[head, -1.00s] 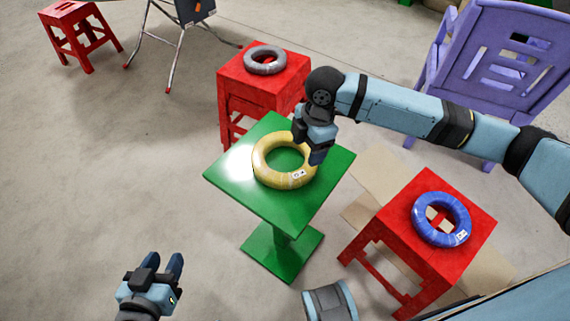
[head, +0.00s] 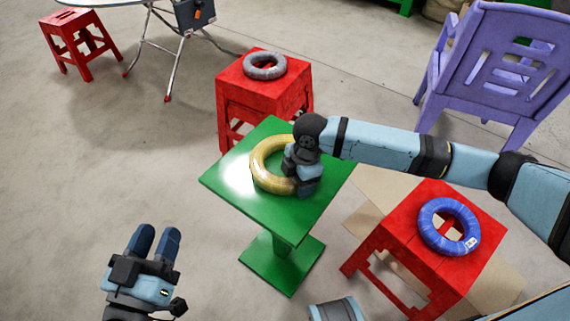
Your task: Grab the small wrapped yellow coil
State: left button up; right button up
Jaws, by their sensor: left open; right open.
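The wrapped yellow coil (head: 262,173) lies flat on the green table (head: 236,194). My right gripper (head: 303,188) is at the coil's right side, pointing down over its ring. Its fingers are open, and its body hides the right part of the coil. I cannot tell whether the fingers straddle the ring or touch it. My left gripper (head: 157,243) is open and empty, low at the left over the floor, apart from the table.
A grey coil (head: 265,66) lies on a red stool (head: 240,88) behind the table. A blue coil (head: 433,236) lies on another red stool (head: 400,235) at the right. A purple chair (head: 490,75) stands at the back right.

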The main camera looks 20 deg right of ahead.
jog(key=shift+r, duration=0.1)
grip_shut()
